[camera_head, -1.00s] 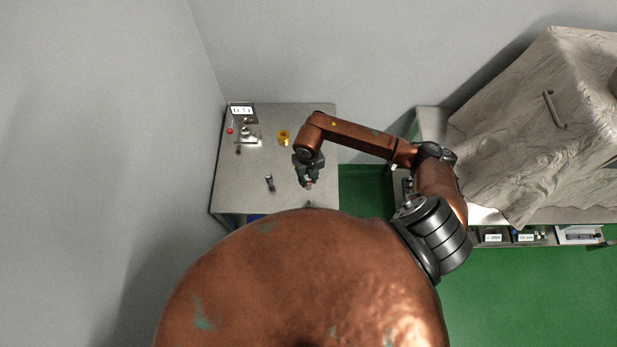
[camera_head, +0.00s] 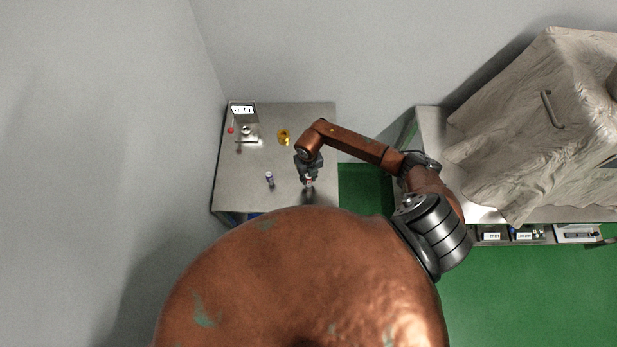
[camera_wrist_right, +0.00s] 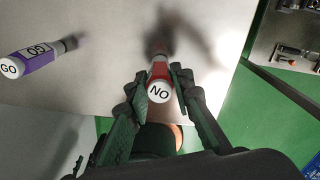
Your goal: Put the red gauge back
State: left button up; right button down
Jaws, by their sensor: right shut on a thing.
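The red gauge (camera_wrist_right: 159,73) is a short cylinder with a white end marked "NO". In the right wrist view it stands between the fingers of my right gripper (camera_wrist_right: 158,95), which is shut on it. In the head view my right gripper (camera_head: 309,176) is over the near right part of the steel table (camera_head: 240,198), with the red and white gauge (camera_head: 309,184) at its tips. My left gripper is not in view.
At the table's back left stand a display box (camera_head: 243,108), a small metal stand (camera_head: 247,140) and a red ball (camera_head: 230,130). A yellow ring-like part (camera_head: 283,137) is near the middle. A cloth-covered unit (camera_head: 540,110) stands right, across a green floor gap.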

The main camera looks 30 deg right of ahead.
jog(key=shift+f, duration=0.2)
jog(key=c, duration=1.7)
grip_release()
jog(key=shift+r, duration=0.15)
jog(key=shift+r, duration=0.3)
notch_tip(320, 180, up, 12)
jog(key=shift+f+b, duration=0.2)
jog(key=shift+b, duration=0.6)
